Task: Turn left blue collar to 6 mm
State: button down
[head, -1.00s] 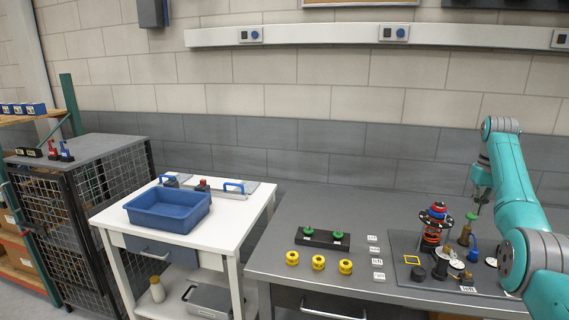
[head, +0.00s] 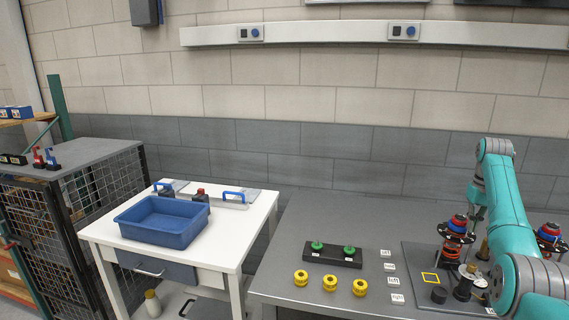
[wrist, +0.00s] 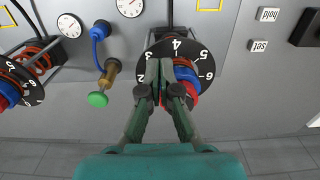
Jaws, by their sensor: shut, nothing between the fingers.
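The left blue collar (head: 459,220) sits with a red part on top of an upright spring post on the grey fixture plate. In the wrist view the blue collar (wrist: 186,73) is partly hidden by my fingers, with a black numbered ring (wrist: 203,63) around it showing 2 to 6. I cannot tell which number it is set to. My gripper (wrist: 165,65) is shut and empty, its fingertips over the collar and ring; I cannot tell whether they touch. In the head view the fingertips are not clear beside my arm.
A second collar post (head: 548,237) stands to the right, behind my arm. A brass plunger with a green knob (wrist: 97,99), a blue hose (wrist: 99,32) and round gauges (wrist: 69,26) are close by. Yellow knobs (head: 330,284) and a black block (head: 333,255) lie left of the plate.

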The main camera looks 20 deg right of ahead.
jog(key=shift+a+f, duration=0.15)
jog(key=shift+f, duration=0.6)
jog(key=shift+w+a+f, duration=0.1)
jog(key=shift+w+a, duration=0.1)
jog(key=shift+a, duration=0.3)
jog(key=shift+w+a, duration=0.25)
jog(key=shift+a, duration=0.05)
jog(key=shift+a+r, duration=0.1)
jog(key=shift+r, duration=0.1)
jog(key=shift+w+a+r, duration=0.15)
jog(key=shift+w+a, duration=0.45)
jog(key=shift+w, duration=0.05)
dwell(0.4)
